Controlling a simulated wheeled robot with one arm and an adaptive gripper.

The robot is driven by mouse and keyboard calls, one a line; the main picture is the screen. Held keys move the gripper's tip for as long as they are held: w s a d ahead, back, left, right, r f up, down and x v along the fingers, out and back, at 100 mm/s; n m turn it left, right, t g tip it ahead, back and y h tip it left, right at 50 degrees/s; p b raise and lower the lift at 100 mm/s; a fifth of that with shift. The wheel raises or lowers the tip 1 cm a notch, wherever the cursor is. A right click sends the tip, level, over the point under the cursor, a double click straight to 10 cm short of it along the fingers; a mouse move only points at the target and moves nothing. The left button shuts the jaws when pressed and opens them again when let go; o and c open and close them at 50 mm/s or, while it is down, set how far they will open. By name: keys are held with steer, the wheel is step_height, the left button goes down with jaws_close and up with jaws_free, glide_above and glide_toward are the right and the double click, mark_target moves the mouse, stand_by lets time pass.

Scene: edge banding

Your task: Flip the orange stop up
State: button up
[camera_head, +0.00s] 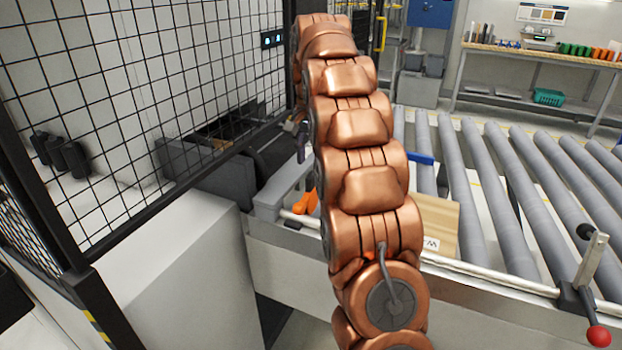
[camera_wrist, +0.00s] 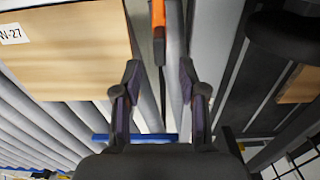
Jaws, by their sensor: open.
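The orange stop (camera_head: 306,202) is at the near left end of the roller conveyor, beside the side rail, partly covered by my arm in the head view. In the wrist view the orange stop (camera_wrist: 158,14) shows at the top, with a thin dark part below it. My gripper (camera_wrist: 158,75) is open and empty. The stop lines up with the gap between its fingertips, but appears beyond them, and I cannot tell the distance. In the head view my copper arm hides most of the gripper.
A labelled wooden panel (camera_head: 437,225) lies on the rollers (camera_head: 511,205), left of my gripper in the wrist view. A blue bar (camera_wrist: 140,137) crosses the rollers. A red-knobbed lever (camera_head: 598,335) stands at right. A black mesh fence (camera_head: 150,100) stands at left.

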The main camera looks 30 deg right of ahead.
mark_target(311, 174)
steer(key=shift+f+p, duration=0.55)
steer(key=shift+f, duration=2.8)
steer(key=shift+c, duration=0.2)
jaws_close()
